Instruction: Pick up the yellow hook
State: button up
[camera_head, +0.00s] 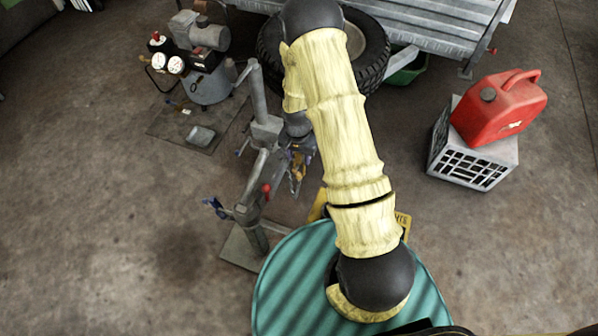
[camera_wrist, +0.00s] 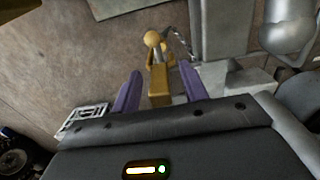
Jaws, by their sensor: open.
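The yellow hook (camera_wrist: 159,88) shows in the wrist view as an ochre-yellow piece with rounded knobs at its upper end and a grey metal part between them. It lies between the two purple fingers of my gripper (camera_wrist: 160,72), which are spread apart. I cannot tell whether either finger touches it. In the head view a small orange-yellow patch (camera_head: 299,166) shows beside my wrist, next to the grey metal stand; it looks like the same hook.
The grey stand (camera_head: 263,178), with a red knob, rises close to my wrist. A teal ribbed drum (camera_head: 290,285) stands below my arm. A tyre (camera_head: 372,62) and trailer are behind. A red fuel can (camera_head: 497,108) sits on a crate (camera_head: 470,168) at right. Open floor lies left.

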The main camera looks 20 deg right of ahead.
dwell(0.5)
grip_shut()
jog(key=shift+r, duration=0.3)
notch_tip(320, 180, up, 3)
jog(key=shift+r+p, duration=0.15)
jog(key=shift+p, duration=0.4)
jog(key=s+a, duration=1)
jog(key=s, duration=0.4)
jog(key=shift+s+a+f, duration=0.25)
jog(key=shift+s+a, duration=0.1)
